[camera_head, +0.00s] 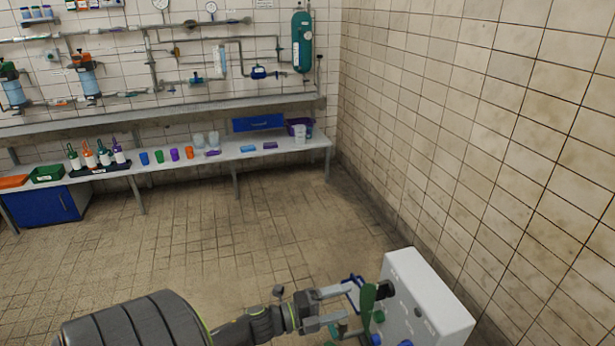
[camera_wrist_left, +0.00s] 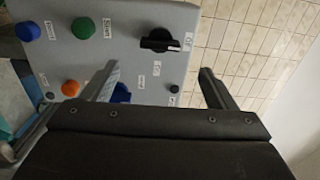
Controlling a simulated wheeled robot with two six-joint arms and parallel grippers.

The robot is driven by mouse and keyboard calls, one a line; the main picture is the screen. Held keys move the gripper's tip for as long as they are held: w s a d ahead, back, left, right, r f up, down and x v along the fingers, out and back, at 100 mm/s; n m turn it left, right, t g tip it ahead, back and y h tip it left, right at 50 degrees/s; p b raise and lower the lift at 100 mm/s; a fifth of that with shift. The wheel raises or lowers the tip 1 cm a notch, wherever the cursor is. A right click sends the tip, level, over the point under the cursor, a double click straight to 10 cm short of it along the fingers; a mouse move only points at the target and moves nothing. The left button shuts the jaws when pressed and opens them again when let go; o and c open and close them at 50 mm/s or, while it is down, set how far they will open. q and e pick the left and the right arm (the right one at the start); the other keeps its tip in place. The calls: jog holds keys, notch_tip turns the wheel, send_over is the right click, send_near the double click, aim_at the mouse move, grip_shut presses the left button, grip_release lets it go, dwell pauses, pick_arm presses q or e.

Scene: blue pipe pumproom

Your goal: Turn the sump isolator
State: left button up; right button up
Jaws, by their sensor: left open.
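A pale grey control box (camera_head: 432,295) stands at the lower right in the head view. Its face carries a black rotary switch (camera_wrist_left: 160,40), which also shows in the head view (camera_head: 387,289). The labels are too small to read, so I cannot tell which control is named the sump isolator. My left gripper (camera_head: 350,306) is open in front of the box face. In the left wrist view its two fingers (camera_wrist_left: 157,80) stand apart, with the black switch beyond them. I see nothing held between them. My right gripper is not in view.
The box face also has a blue button (camera_wrist_left: 28,31), a green button (camera_wrist_left: 83,27), an orange button (camera_wrist_left: 70,88) and a partly hidden blue control (camera_wrist_left: 121,93). A tiled wall (camera_head: 480,130) rises behind the box. A bench (camera_head: 225,152) with cups stands far back. The floor between is clear.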

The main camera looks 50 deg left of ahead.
pick_arm(q)
jog(key=b+v, duration=0.1)
jog(key=v, duration=0.6)
jog(key=shift+s, duration=0.4)
jog(key=shift+a, duration=0.1)
jog(key=s+a+f+n+g+y, duration=0.35)
jog(key=f+n, duration=0.35)
jog(key=f, duration=0.5)
jog(key=s+a+f+n+g+y, duration=0.25)
jog(key=f+n+y, duration=0.3)
jog(key=f, duration=0.65)
jog(key=s+d+f+n+g, duration=0.4)
jog(key=s+d+f, duration=0.3)
jog(key=s+f, duration=0.3)
jog(key=s+d+f+n+g+h, duration=0.1)
jog(key=s+d+f+n+g, duration=0.4)
jog(key=s+f, duration=0.5)
jog(key=s+d+n, duration=0.1)
jog(key=s+d, duration=0.1)
jog(key=s, duration=0.1)
jog(key=shift+d, duration=0.4)
jog(key=shift+n, duration=0.25)
